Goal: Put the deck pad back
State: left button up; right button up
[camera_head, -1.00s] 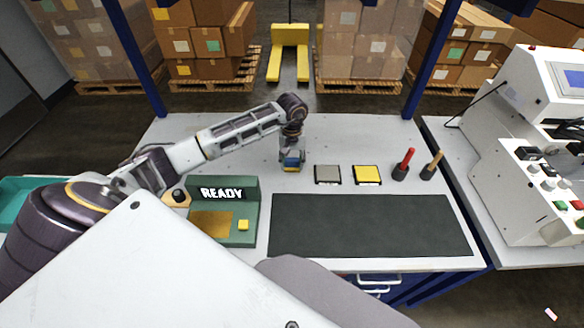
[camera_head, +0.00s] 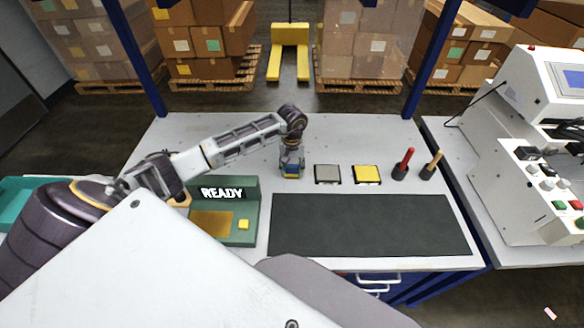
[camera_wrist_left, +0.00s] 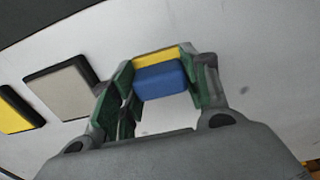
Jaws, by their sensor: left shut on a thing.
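My left gripper (camera_head: 292,168) is at the back middle of the table, left of the grey pad. It is shut on a blue and yellow block, which I take as the deck pad; the block (camera_wrist_left: 160,82) shows between the green-lined fingers in the left wrist view. In the head view the block (camera_head: 292,173) is low, close to the tabletop; I cannot tell whether it touches. A grey pad (camera_head: 328,173) and a yellow pad (camera_head: 367,173) lie in dark frames to its right. My right gripper is not in view.
A green console reading READY (camera_head: 222,193) stands left of a dark mat (camera_head: 370,225). A red-handled tool (camera_head: 405,160) and a wooden-handled tool (camera_head: 433,162) stand at the right. A white machine (camera_head: 530,150) is beyond the table's right edge. The table behind the pads is clear.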

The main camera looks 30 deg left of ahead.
aim_at(292, 166)
pick_arm(q)
jog(key=shift+f, duration=0.15)
jog(key=o, duration=1)
jog(key=shift+c, duration=0.2)
notch_tip(292, 166, up, 11)
jog(key=shift+f+b, duration=0.1)
jog(key=shift+b, duration=0.25)
jog(key=shift+r, duration=0.75)
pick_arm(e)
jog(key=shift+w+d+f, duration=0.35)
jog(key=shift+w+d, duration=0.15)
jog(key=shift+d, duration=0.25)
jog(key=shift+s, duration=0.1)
